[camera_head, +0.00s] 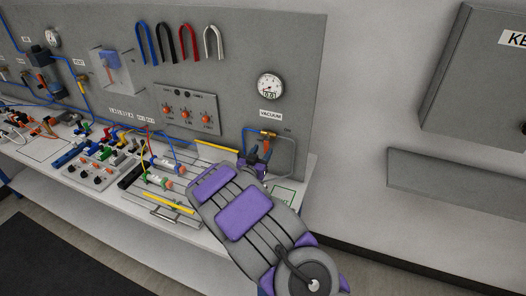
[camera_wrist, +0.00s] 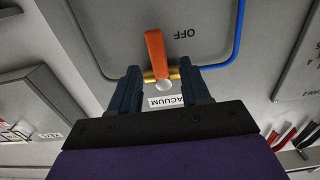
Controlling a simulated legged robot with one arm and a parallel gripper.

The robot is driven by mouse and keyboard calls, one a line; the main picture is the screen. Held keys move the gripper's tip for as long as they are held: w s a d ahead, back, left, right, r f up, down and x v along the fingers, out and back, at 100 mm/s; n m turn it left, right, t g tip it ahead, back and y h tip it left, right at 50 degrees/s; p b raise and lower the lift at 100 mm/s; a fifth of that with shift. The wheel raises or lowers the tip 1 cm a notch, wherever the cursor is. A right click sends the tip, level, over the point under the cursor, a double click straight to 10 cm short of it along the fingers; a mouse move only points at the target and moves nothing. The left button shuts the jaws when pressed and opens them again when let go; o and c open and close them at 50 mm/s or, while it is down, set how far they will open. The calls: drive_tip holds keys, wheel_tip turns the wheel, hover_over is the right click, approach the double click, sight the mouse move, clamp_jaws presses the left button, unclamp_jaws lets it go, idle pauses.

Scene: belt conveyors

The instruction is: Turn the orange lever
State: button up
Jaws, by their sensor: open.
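The orange lever (camera_wrist: 155,52) sits on a brass valve (camera_wrist: 148,74) on the grey panel, under the vacuum gauge. In the wrist view it extends up the picture toward the "OFF" marking. My gripper (camera_wrist: 161,72) is open, with one dark finger on each side of the lever's base. I cannot tell whether either finger touches the lever or valve. In the head view the lever (camera_head: 267,147) shows just beyond my gripper (camera_head: 255,161), which partly hides the valve area.
The vacuum gauge (camera_head: 270,86) is above the valve, and a blue tube (camera_wrist: 238,35) runs beside it. A switch panel (camera_head: 187,109) and hanging coloured tubes are to the left. The crowded workbench (camera_head: 92,188) lies below. A grey cabinet (camera_head: 475,80) hangs at right.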

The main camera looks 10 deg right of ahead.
drive_tip(key=shift+x, duration=0.95)
drive_tip(key=shift+c, duration=0.4)
drive_tip(key=shift+r, duration=0.1)
clamp_jaws()
